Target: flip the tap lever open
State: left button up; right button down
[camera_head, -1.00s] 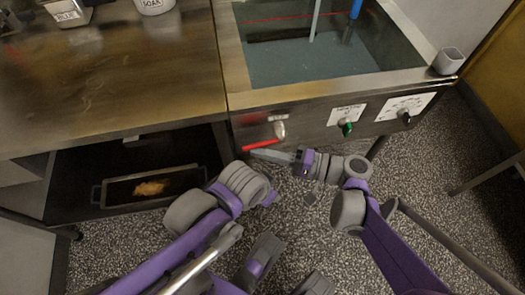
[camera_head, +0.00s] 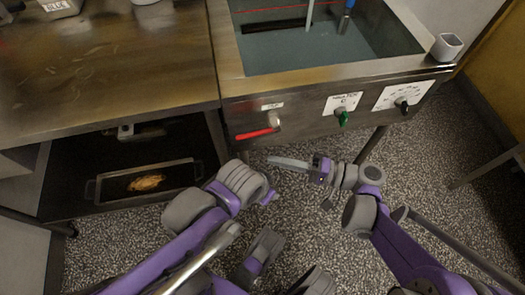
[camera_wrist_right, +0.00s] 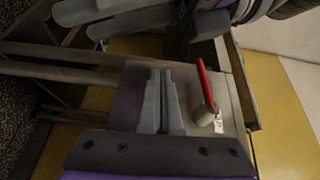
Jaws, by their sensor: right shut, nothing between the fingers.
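The tap's red lever (camera_head: 257,134) points left, nearly level, from a pale tap body (camera_head: 273,120) on the steel tank's front panel. In the right wrist view the red lever (camera_wrist_right: 205,85) lies to the right of my fingers, with the tap body (camera_wrist_right: 203,115) at its end. My right gripper (camera_head: 272,160) is shut and empty, below the lever in the head view and apart from it. Its fingers are together in the wrist view (camera_wrist_right: 160,75). My left gripper (camera_head: 270,196) is left of and below the right one, its fingers mostly hidden by its own wrist.
A green-handled knob (camera_head: 342,118) and a dark knob (camera_head: 403,106) are on the same panel, right of the tap. The open tank (camera_head: 300,60) is above. A tray (camera_head: 190,176) sits on the shelf at left. A grey cup (camera_head: 446,47) stands at the tank's corner.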

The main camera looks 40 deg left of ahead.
jog(key=shift+w+d+f, duration=0.2)
jog(key=shift+w+d, duration=0.1)
jog(key=shift+d, duration=0.4)
jog(key=shift+w+d+f, duration=0.25)
jog(key=shift+w+d, duration=0.05)
jog(key=shift+d, duration=0.35)
jog(key=shift+w+d+f, duration=0.2)
jog(key=shift+w+d, duration=0.1)
jog(key=shift+d, duration=0.4)
